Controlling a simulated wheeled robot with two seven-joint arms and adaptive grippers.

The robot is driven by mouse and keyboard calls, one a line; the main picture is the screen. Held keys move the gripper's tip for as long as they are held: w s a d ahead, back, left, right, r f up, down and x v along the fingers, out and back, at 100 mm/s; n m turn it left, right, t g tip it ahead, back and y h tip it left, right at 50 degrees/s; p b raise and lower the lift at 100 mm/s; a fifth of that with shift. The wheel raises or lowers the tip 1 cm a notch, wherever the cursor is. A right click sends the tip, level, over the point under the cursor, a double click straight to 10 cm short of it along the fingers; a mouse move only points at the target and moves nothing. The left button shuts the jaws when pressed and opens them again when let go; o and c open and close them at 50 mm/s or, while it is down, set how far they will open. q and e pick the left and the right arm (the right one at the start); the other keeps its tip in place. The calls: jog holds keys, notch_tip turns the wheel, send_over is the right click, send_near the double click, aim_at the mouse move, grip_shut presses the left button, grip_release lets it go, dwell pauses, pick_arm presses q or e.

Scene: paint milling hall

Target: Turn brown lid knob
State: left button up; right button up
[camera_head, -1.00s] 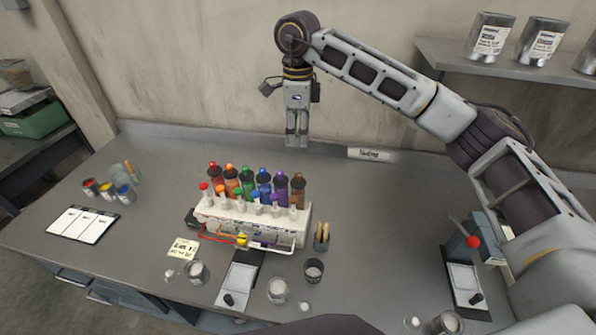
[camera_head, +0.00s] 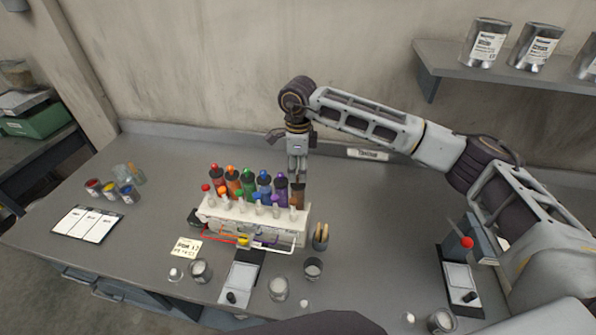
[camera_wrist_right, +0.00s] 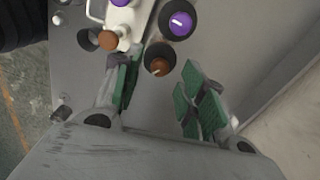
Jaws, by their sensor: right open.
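The brown bottle (camera_head: 297,196) stands at the right end of the back row of coloured bottles. Its brown lid knob (camera_wrist_right: 158,66) shows in the right wrist view, with a light mark on top. My right gripper (camera_head: 297,175) points down right above this bottle and hides its top in the head view. In the wrist view the right gripper's green-padded fingers (camera_wrist_right: 160,92) are apart, with the brown knob between and slightly beyond them. Contact with the knob cannot be told. My left gripper is not in view.
A purple-lidded bottle (camera_wrist_right: 180,24) stands close beside the brown one. A white rack (camera_head: 250,216) with small coloured knobs, one brown (camera_wrist_right: 107,40), stands in front. Glass jars (camera_head: 278,288) and a black-and-white device (camera_head: 240,282) are nearer.

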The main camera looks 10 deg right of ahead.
jog(key=shift+f, duration=1.1)
grip_shut()
